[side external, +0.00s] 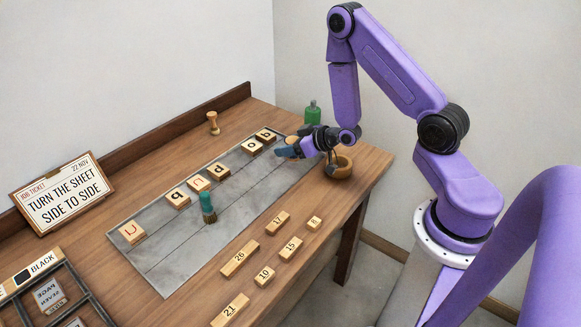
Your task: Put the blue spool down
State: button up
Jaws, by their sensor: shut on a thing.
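My gripper (287,152) is at the far right end of the grey metal plate (165,262), low over it, with dark fingers pointing left. It is shut on a small tan piece (293,140), mostly hidden behind the fingers; I cannot tell its shape or whether it touches the plate. I make out no clearly blue spool. A teal brush-like piece (207,205) stands upright on the plate, apart from my gripper.
Several letter tiles (178,198) line the plate's back edge. Numbered wooden blocks (240,257) lie in front. A wooden bowl (338,168) and green bottle (313,112) stand near my gripper. A wooden stamp (213,123), a job ticket (63,193) and a frame (48,295) are further left.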

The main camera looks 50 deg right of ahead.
aim_at(289, 172)
jog(key=shift+f, duration=3.1)
jog(key=shift+f, duration=0.1)
jog(key=o, duration=1)
jog(key=v, duration=0.7)
jog(key=shift+s+r, duration=0.2)
jog(key=shift+s, duration=0.05)
